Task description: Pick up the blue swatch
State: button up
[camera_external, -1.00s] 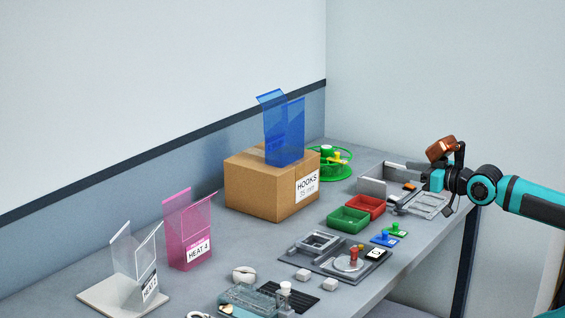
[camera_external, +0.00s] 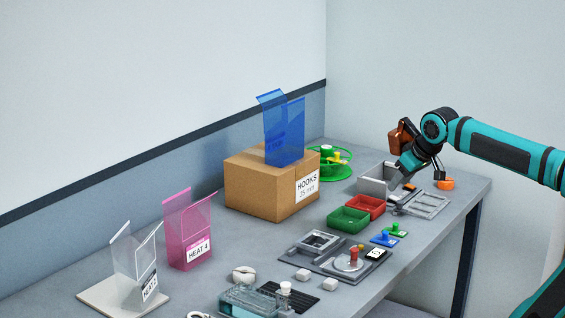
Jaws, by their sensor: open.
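The blue swatch (camera_external: 383,240) is a small flat blue piece with a knob on top. It lies on the grey table beside a similar green piece (camera_external: 397,229), in front of the green bin. My gripper (camera_external: 415,184) is open, pointing down over the far right part of the table, behind and to the right of the swatch and apart from it. Nothing is seen between its jaws, though its fingertips are small and hard to make out.
Green (camera_external: 348,219) and red (camera_external: 364,207) bins stand left of the swatch. A grey fixture tray (camera_external: 307,259) with a red-topped post lies in front. An orange piece (camera_external: 445,184) is near my gripper. A cardboard box (camera_external: 262,190) with a tall blue holder (camera_external: 285,135) stands behind.

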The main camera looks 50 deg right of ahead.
jog(key=d+g, duration=0.2)
jog(key=g, duration=0.1)
send_over(385, 231)
jog(key=s, duration=0.2)
notch_tip(385, 231, down, 12)
jog(key=shift+r, duration=0.1)
jog(key=shift+a+x, duration=0.15)
jog(key=shift+x, duration=1.25)
jog(key=shift+a+x, duration=0.2)
jog(key=shift+x, duration=1.2)
jog(key=shift+w, duration=0.1)
jog(key=shift+c, duration=0.2)
grip_shut()
